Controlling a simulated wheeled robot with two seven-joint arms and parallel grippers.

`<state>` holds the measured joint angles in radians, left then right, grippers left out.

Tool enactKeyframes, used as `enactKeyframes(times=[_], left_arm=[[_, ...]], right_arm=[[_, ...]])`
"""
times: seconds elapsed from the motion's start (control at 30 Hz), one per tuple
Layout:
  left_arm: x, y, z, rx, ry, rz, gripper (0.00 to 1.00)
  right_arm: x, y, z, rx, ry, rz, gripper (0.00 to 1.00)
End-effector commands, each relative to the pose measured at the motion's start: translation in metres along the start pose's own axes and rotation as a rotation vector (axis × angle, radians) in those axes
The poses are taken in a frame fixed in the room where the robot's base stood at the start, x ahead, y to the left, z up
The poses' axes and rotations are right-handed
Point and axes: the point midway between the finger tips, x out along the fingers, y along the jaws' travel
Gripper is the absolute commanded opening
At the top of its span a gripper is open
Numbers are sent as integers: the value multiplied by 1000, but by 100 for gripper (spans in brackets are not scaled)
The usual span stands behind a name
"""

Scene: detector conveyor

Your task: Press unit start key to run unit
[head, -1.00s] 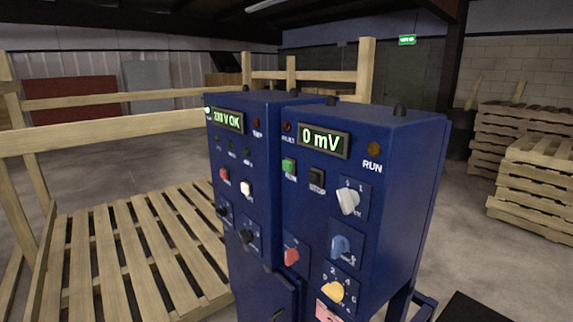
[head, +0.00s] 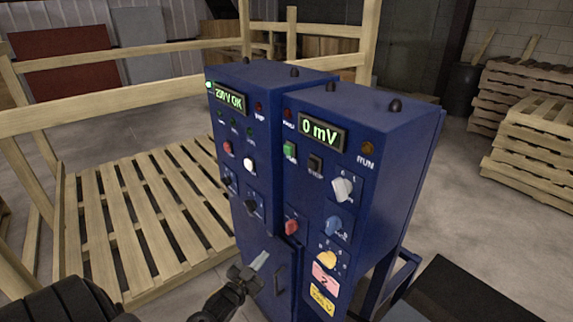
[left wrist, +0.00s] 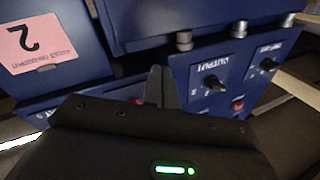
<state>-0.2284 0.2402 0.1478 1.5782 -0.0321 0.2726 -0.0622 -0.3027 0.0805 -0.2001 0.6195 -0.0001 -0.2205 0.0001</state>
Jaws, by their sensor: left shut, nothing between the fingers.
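The blue control unit (head: 365,130) has a green key (head: 289,149) on its right cabinet, beside a black STOP key (head: 315,163). Its display (head: 321,131) reads 0 mV and the RUN lamp (head: 367,148) looks dim amber. My left gripper (head: 262,261) is shut and empty, in front of the lower cabinet door and well below the green key. In the left wrist view the shut fingers (left wrist: 162,85) point at the panel, which appears upside down; I cannot make out the green key there. My right gripper is not in view.
The left cabinet's display (head: 230,102) reads 230 V OK. A wooden railing (head: 120,104) stands behind a slatted platform at left.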

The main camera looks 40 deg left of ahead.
Motion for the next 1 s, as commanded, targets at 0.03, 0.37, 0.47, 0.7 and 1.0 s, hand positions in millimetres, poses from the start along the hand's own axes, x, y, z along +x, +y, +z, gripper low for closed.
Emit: enactKeyframes(times=[0.03,0.37,0.47,0.7,1.0], left_arm=[[7,-17,-38,17,70,-17,0],[8,-89,-241,133,509,-107,0],[-1,-101,-284,163,606,-124,0],[-16,-112,-335,203,729,-142,0],[-18,-113,-339,207,742,-144,0]], right_arm=[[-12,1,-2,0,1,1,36],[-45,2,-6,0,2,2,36],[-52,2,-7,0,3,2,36],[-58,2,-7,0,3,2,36],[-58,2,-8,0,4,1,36]])
